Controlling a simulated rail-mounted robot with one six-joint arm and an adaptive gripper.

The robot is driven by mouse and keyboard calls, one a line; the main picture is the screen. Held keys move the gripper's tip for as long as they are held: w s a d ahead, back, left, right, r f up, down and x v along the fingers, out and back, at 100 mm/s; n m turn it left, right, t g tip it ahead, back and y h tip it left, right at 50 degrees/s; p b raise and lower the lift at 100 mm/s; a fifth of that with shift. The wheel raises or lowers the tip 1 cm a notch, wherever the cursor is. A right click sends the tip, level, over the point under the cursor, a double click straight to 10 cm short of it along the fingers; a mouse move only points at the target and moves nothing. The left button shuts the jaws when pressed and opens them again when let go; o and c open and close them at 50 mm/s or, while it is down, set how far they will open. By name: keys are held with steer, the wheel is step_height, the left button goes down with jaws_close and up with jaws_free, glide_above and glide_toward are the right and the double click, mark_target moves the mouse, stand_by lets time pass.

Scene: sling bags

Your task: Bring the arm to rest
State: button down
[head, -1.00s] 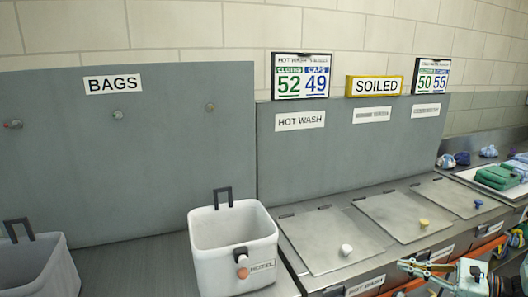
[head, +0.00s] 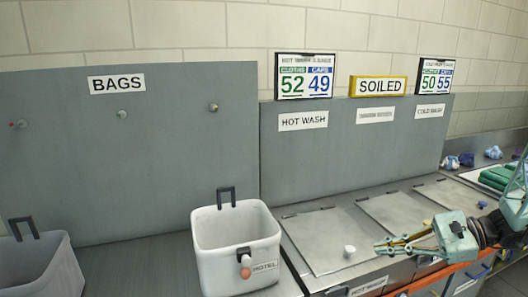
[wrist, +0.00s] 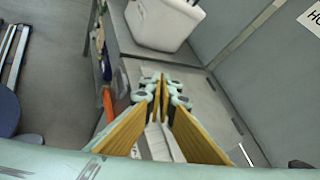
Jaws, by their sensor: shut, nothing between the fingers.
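My gripper (head: 384,246) is in the lower right of the head view, its fingers pointing left, just right of the white knob on the hot wash lid. The fingers are shut with nothing between them. In the wrist view the yellow-sided fingers (wrist: 163,76) meet at their tips, above the counter with the lids. My arm comes in from the right edge and hides parts of the right-hand lids.
A white bin labelled HOTEL (head: 237,243) stands left of the lids; it also shows in the wrist view (wrist: 160,22). A second bin (head: 38,265) is at far left. The hot wash lid (head: 318,235) lies closed. Green cloths (head: 497,177) lie at right.

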steer(key=s+a+r+n+g+h, duration=0.2)
steer(key=s+a+r+n+h, duration=0.25)
steer(key=s+a+r, duration=0.5)
steer(key=s+a+r+n+g+h, duration=0.3)
steer(key=s+a+r+n, duration=0.35)
steer(key=s, duration=0.55)
steer(key=s+r+n+t+h, duration=0.2)
steer(key=s+r+n, duration=0.1)
steer(key=s, duration=0.5)
steer(key=s+d+r+n+t+h, duration=0.1)
steer(key=s+r+n+t+h, duration=0.1)
steer(key=s, duration=0.6)
steer(key=shift+s+r+n+t+h, duration=0.15)
steer(key=shift+r+n+t+h, duration=0.2)
steer(key=shift+r+h, duration=0.3)
steer(key=shift+r, duration=0.1)
stand_by(1.9)
